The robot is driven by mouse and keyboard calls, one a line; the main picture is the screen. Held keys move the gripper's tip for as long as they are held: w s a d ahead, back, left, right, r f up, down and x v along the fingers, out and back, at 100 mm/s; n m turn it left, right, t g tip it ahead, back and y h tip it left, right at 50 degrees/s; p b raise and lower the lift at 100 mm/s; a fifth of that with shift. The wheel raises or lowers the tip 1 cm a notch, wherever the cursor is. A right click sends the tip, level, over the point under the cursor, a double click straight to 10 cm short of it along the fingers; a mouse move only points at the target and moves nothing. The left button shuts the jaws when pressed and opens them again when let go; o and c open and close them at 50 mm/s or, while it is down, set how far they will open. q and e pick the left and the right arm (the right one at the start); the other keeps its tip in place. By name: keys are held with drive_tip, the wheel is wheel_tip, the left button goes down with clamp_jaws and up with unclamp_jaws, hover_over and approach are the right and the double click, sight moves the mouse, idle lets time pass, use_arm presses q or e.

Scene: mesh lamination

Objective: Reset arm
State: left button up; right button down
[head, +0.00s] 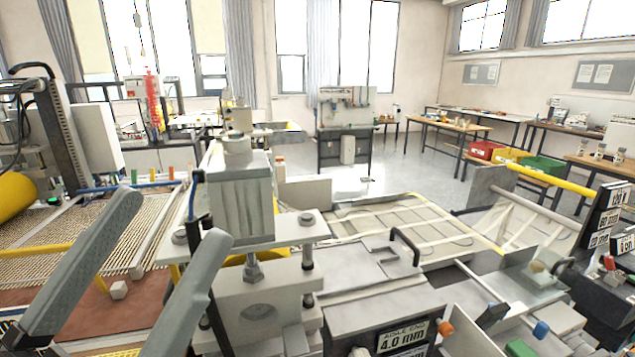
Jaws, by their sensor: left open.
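My left gripper (173,216) reaches in from the lower left of the head view. Its two long grey fingers are spread wide apart and point up and away. No object is visible between the fingertips. The fingers are in front of the woven mesh bed and just left of a grey press block (240,205) on its steel frame. Whether they touch anything cannot be told. My right gripper does not show in this view.
A mesh bed (40,232) lies at left, with a small pale cube (118,290) near it. A bench block labelled 4.0 mm (402,338) stands at front centre. A framed panel (400,222) lies behind it. Open floor (400,172) shows farther back.

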use_arm(q)
drive_tip(key=a+r+n+t+y+p, duration=0.35)
drive_tip(key=a+r+n+y, duration=0.35)
drive_tip(key=y, duration=0.3)
wheel_tip(320, 180, up, 35)
drive_tip(key=d+p, duration=0.1)
drive_tip(key=p, duration=3.3)
drive_tip(key=shift+s+r+h, duration=0.15)
drive_tip(key=shift+s+h, duration=0.05)
drive_tip(key=shift+h, duration=0.1)
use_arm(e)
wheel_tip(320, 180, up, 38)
use_arm(q)
drive_tip(key=shift+d, duration=0.1)
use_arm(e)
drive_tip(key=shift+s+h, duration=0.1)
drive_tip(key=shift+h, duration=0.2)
